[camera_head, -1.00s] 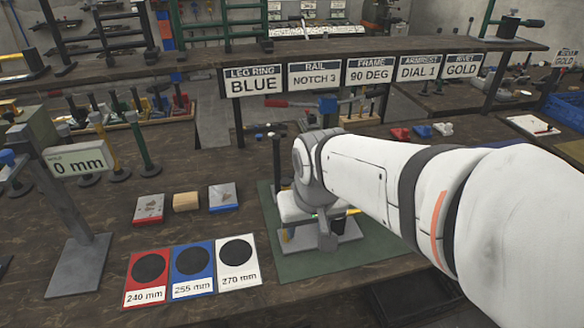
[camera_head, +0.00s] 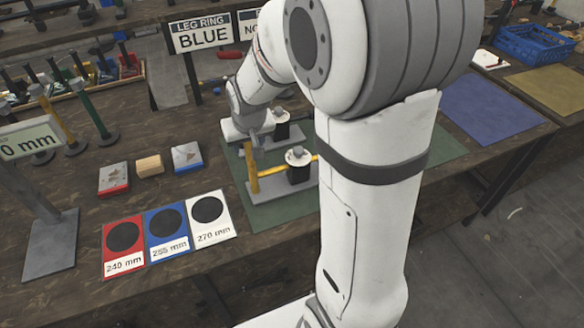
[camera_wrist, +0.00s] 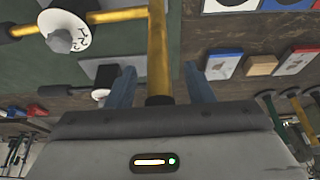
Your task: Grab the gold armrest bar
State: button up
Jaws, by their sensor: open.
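The gold armrest bar (camera_wrist: 158,50) runs upright through the middle of the wrist view. Its lower end there lies between the two fingers of my gripper (camera_wrist: 160,88), which are open, with a gap on each side of the bar. In the head view, the gold bar (camera_head: 252,178) stands on a grey base on the green mat (camera_head: 270,215). My gripper (camera_head: 256,138) is at the bar's upper part, partly hidden by my arm. A white dial (camera_wrist: 68,30) with numbers and a grey knob sits beside the bar, on a second gold piece (camera_wrist: 118,15) running sideways.
Red, blue and white cards (camera_head: 165,232) marked 240, 255 and 270 mm lie left of the mat. Three small blocks (camera_head: 150,165) lie behind them. A gauge stand (camera_head: 50,240) is at far left. A blue mat (camera_head: 490,108) lies to the right.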

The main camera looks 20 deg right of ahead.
jog(key=shift+x, duration=0.85)
jog(key=shift+r, duration=0.1)
grip_shut()
jog(key=shift+w, duration=0.1)
